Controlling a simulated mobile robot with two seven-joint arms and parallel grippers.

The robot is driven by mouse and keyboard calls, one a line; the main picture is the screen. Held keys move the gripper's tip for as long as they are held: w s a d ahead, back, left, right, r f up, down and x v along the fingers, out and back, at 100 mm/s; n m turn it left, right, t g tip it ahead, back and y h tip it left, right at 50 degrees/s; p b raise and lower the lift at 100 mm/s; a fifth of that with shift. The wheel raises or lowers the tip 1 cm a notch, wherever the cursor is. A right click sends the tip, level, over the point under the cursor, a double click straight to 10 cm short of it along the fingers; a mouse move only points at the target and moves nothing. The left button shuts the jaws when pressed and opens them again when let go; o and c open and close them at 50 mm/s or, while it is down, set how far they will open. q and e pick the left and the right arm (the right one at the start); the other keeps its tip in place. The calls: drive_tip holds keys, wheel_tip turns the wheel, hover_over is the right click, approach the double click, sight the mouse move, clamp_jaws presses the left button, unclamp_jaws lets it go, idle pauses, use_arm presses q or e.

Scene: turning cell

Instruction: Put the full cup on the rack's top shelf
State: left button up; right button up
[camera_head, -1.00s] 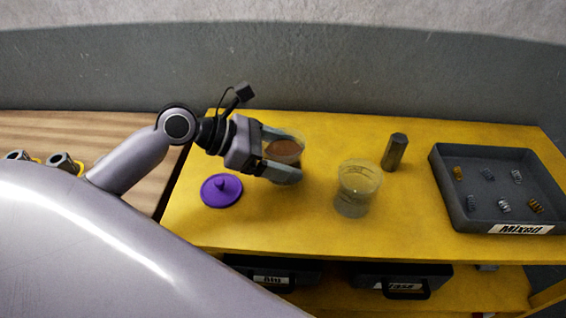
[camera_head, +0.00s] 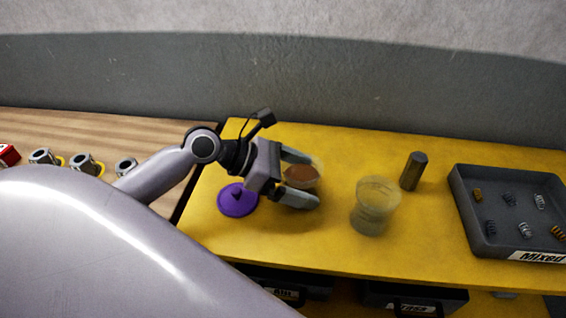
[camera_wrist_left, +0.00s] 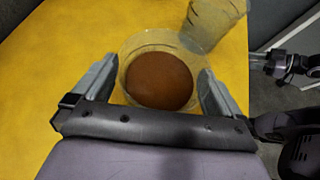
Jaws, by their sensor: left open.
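The full cup (camera_head: 301,176) is clear and holds brown contents. It stands on the yellow top surface of the rack (camera_head: 330,235). My left gripper (camera_head: 305,177) is open, with one finger on each side of the cup. In the left wrist view the cup (camera_wrist_left: 158,78) sits between the two fingers (camera_wrist_left: 157,90); whether they touch it I cannot tell. A second clear cup (camera_head: 373,207) looks empty and stands to the right; it also shows at the top of the left wrist view (camera_wrist_left: 215,20).
A purple lid (camera_head: 237,200) with a knob lies just left of the gripper. A dark hexagonal bar (camera_head: 414,171) stands upright near the back. A grey tray labelled Mixed (camera_head: 482,240) holds several springs at right. Dark bins (camera_head: 415,299) sit below. A wooden table (camera_head: 60,128) with metal parts lies left.

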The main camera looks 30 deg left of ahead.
use_arm(q)
drive_tip(key=v, duration=1.2)
idle(0.6)
